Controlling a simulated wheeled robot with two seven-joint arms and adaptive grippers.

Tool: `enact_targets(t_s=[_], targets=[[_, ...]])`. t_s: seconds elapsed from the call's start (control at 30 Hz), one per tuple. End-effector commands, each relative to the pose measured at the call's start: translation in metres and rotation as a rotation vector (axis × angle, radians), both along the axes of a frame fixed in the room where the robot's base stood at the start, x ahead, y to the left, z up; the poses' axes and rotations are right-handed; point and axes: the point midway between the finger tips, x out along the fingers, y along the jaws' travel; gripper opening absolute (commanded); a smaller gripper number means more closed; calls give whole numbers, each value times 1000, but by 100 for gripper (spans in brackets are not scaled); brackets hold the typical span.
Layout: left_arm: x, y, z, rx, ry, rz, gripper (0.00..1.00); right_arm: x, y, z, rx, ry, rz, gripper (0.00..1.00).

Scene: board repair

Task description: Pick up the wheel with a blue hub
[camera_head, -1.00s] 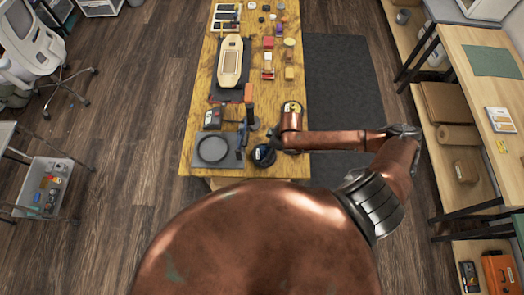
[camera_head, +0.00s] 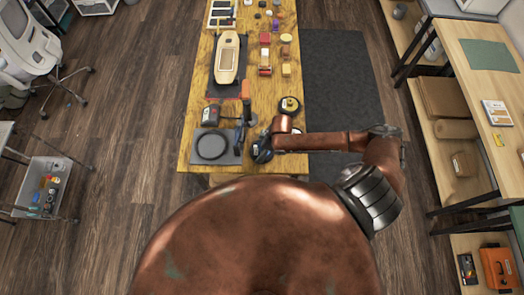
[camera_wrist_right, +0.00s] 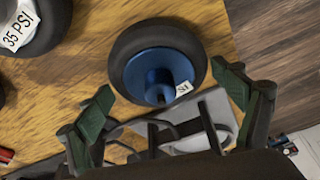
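The wheel with a blue hub (camera_wrist_right: 158,68) shows in the right wrist view as a black tire around a blue centre, with a small white label by the hub. It rests on the wooden table. My right gripper (camera_wrist_right: 166,88) is open, with its green-padded fingers apart on either side of the wheel's near part. I cannot tell whether they touch it. In the head view my right gripper (camera_head: 262,148) is a dark shape at the table's near right corner and largely covers the wheel. My left gripper is not in view.
A black wheel labelled 35 PSI (camera_wrist_right: 28,25) stands close by on the left in the wrist view. A yellow-hub wheel (camera_head: 290,105) lies beyond my wrist. A grey plate with a dark ring (camera_head: 213,146) and a board (camera_head: 228,58) occupy the table's left side.

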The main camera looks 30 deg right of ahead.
Motion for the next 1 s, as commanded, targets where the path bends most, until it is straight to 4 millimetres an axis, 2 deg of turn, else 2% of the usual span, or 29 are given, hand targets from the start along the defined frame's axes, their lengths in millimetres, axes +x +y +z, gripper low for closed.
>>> enact_targets(t_s=[0.17, 0.43, 0.7, 0.87, 1.0], targets=[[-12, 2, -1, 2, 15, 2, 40, 0, 0, 0, 1, 1, 0, 72], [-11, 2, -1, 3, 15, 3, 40, 0, 0, 0, 1, 1, 0, 53], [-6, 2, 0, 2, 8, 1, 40, 1, 1, 3, 1, -1, 0, 52], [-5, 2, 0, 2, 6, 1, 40, 1, 0, 22, 1, -3, 2, 52], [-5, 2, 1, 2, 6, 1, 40, 1, 0, 51, 1, -5, 2, 52]])
